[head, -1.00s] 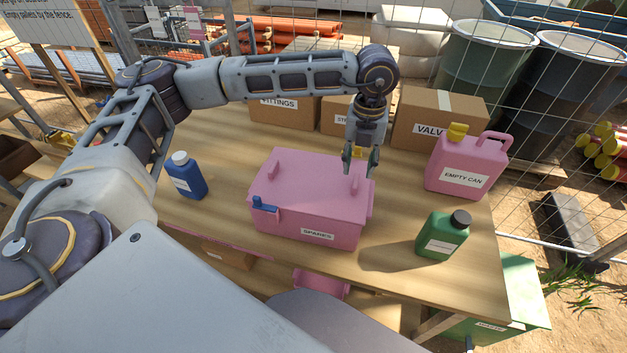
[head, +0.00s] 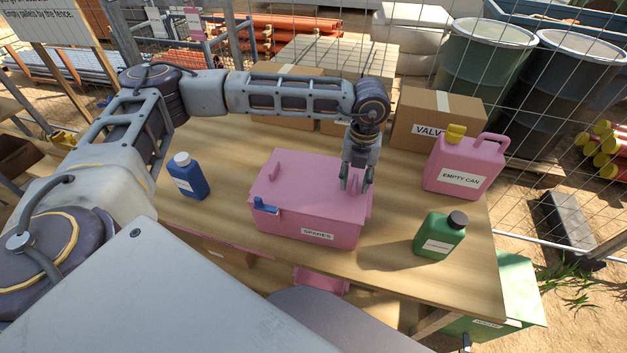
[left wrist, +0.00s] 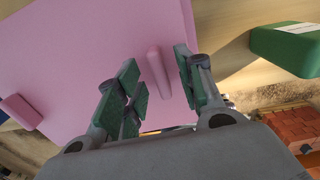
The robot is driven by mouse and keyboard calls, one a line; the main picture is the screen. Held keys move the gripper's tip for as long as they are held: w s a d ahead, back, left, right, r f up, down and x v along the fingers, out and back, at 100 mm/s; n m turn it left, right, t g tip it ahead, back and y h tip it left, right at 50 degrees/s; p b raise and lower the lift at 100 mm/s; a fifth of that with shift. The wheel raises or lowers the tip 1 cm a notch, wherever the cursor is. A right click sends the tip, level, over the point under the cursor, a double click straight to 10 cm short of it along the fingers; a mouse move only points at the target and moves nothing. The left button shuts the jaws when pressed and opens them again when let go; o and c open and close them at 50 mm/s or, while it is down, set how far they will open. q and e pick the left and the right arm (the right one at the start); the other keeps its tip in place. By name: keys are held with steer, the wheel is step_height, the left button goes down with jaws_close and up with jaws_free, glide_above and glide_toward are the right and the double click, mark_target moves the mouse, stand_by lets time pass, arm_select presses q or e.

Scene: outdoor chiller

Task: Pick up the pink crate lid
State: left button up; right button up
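The pink crate lid (head: 308,188) lies flat on the pink crate (head: 325,237) labelled SPARES, near the middle of the bench. In the left wrist view the lid (left wrist: 75,60) fills the upper left, and the right handle (left wrist: 159,75) stands between my open fingers. The fingers are apart, one on each side of it, with a visible gap to the left finger. My right gripper is not in view.
A blue bottle (head: 188,177) stands left of the crate. A green bottle (head: 440,236) and a pink jerrycan (head: 465,167) stand to the right. Cardboard boxes (head: 437,120) line the bench's back edge. Bare bench (head: 385,255) lies between crate and green bottle.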

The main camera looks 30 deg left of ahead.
arm_select(q)
steer(key=shift+c, duration=0.4)
jaws_close()
